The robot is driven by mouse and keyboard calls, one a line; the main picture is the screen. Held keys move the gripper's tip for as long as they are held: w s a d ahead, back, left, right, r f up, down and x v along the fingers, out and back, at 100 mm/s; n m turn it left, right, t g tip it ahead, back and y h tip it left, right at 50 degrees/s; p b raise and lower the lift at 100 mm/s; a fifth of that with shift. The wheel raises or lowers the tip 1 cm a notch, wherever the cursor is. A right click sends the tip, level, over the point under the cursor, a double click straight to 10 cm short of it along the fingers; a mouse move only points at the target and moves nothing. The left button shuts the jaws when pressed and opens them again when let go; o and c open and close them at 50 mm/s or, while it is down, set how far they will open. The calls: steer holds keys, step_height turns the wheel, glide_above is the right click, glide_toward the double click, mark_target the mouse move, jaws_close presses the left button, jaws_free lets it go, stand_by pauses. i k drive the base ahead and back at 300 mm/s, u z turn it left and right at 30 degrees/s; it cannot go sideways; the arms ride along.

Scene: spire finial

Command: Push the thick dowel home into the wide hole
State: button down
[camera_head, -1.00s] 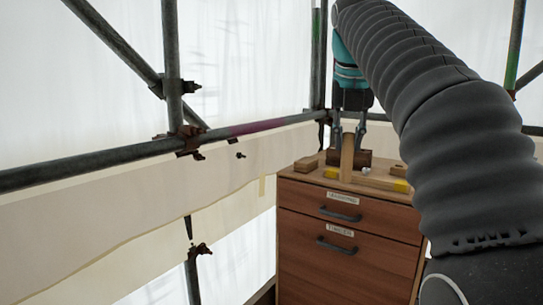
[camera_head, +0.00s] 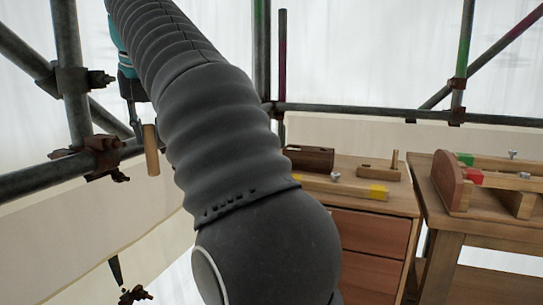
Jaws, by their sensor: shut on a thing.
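My gripper (camera_head: 142,122) is at the upper left, partly hidden behind my dark ribbed arm. It is shut on the thick dowel (camera_head: 152,150), a plain light-wood rod hanging upright below the fingers. The dowel is in the air in front of the scaffold rail, clear of the cabinet and the bench. On the right bench lies a wooden assembly (camera_head: 500,172) with a rounded reddish-brown end and red and green marks. I cannot make out the wide hole in this view.
A wooden cabinet (camera_head: 372,225) carries a dark brown block (camera_head: 311,157), a board with a yellow patch (camera_head: 377,192) and a small block with a thin peg (camera_head: 379,172). A workbench (camera_head: 455,227) stands right of it. Scaffold pipes (camera_head: 70,75) run close by the gripper.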

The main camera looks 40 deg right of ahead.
mark_target(296, 158)
steer(key=z, duration=0.35)
steer(key=i, duration=0.85)
steer(key=z, duration=1.2)
steer(key=i, duration=0.4)
steer(key=z, duration=0.4)
